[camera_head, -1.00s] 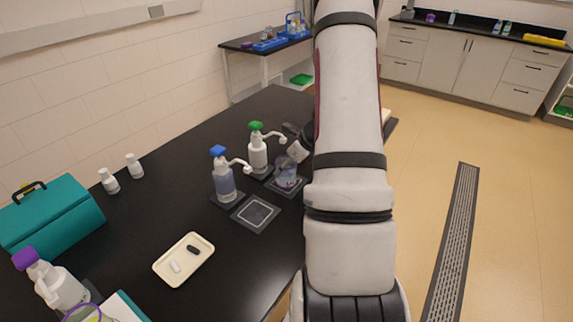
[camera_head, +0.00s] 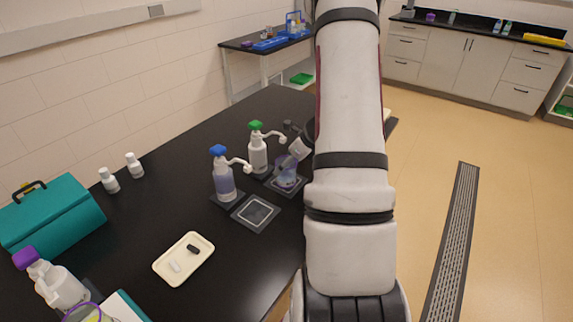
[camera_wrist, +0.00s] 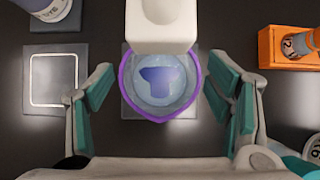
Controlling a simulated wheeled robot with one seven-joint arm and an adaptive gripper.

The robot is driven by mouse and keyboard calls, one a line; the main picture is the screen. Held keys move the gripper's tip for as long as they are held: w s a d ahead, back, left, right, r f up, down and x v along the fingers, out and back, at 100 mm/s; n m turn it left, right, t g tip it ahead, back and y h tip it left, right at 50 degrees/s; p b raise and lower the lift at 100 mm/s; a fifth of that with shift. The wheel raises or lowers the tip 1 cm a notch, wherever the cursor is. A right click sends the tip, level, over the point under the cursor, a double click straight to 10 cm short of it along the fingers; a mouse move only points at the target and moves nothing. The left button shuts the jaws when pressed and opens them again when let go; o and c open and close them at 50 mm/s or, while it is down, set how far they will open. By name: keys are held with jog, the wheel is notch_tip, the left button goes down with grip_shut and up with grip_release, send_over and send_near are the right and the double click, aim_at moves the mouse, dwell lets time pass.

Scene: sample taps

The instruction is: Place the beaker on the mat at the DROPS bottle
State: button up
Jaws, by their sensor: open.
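The beaker (camera_wrist: 160,85), clear with a purple rim and bluish contents, stands on a dark mat (camera_wrist: 188,113) under a white spout (camera_wrist: 160,25) in the wrist view. It shows in the head view (camera_head: 286,178) by the green-capped bottle (camera_head: 257,153). My gripper (camera_wrist: 160,72) is open, its fingers on either side of the beaker with gaps. A blue-capped bottle (camera_head: 223,180) stands to the left, with an empty framed mat (camera_head: 256,213) in front, also in the wrist view (camera_wrist: 56,80). No bottle label reads clearly, so I cannot tell which is DROPS.
An orange holder (camera_wrist: 287,48) is at the right in the wrist view. A cream tray (camera_head: 184,260) with two small items, a teal case (camera_head: 50,225), a purple-capped bottle (camera_head: 60,288) and two small white bottles (camera_head: 109,181) stand on the black bench. The bench between them is clear.

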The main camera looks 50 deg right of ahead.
jog(key=a+v, duration=0.1)
jog(key=v, duration=1)
jog(key=w+a+r+n+y, duration=0.1)
jog(key=a+r+n, duration=0.4)
jog(key=a, duration=0.3)
jog(key=w+a+r+n+g, duration=0.1)
jog(key=a+r+n, duration=0.35)
jog(key=a, duration=0.25)
jog(key=w+a+r+n+y, duration=0.1)
jog(key=a+r+n, duration=0.3)
jog(key=a+n, duration=0.3)
jog(key=s+a+r+n+h, duration=0.1)
jog(key=s+a+r+n, duration=0.2)
jog(key=s+a+n, duration=0.4)
jog(key=s+a+r+n+h, duration=0.1)
jog(key=s+a+r+n, duration=0.2)
jog(key=s+a+n, duration=0.3)
jog(key=a+n, duration=0.2)
jog(key=n, duration=0.3)
jog(key=shift+s+r+h, duration=0.25)
jog(key=shift+s+h, duration=0.05)
jog(key=shift+s, duration=0.05)
jog(key=shift+n, duration=0.25)
